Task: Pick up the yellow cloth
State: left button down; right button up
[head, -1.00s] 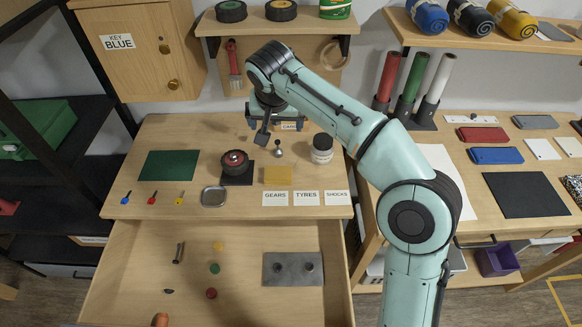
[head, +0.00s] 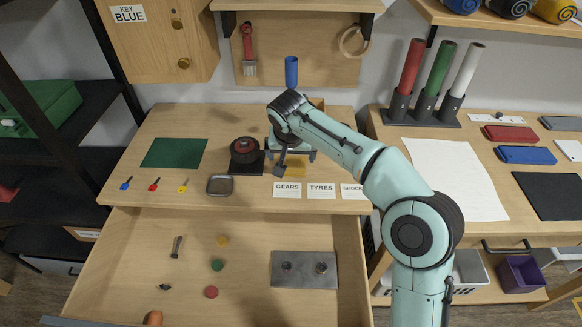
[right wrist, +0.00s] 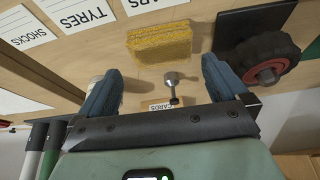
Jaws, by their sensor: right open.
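The yellow cloth (head: 296,170) is a flat, folded block on the workbench, behind the row of paper labels, partly hidden by my right gripper. In the right wrist view the yellow cloth (right wrist: 160,42) lies beyond the fingertips, about midway between them and apart from both. My right gripper (head: 292,158) is over the back of the bench, just behind the cloth. Its two fingers stand wide apart in the right wrist view (right wrist: 160,75), with nothing held. My left gripper is not in view.
A black and red wheel (head: 245,151) on a dark pad stands left of the cloth. A small knobbed metal part (right wrist: 172,80) stands between the fingers in the wrist view. Labels (head: 287,190) lie in front. An open drawer (head: 130,265) with small parts is below.

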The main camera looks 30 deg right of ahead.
aim_at(291, 163)
jog(key=b+x, duration=0.1)
jog(key=x, duration=0.4)
jog(key=shift+w+f, duration=0.1)
jog(key=shift+f, duration=0.05)
jog(key=c, duration=0.8)
jog(key=shift+o, duration=0.2)
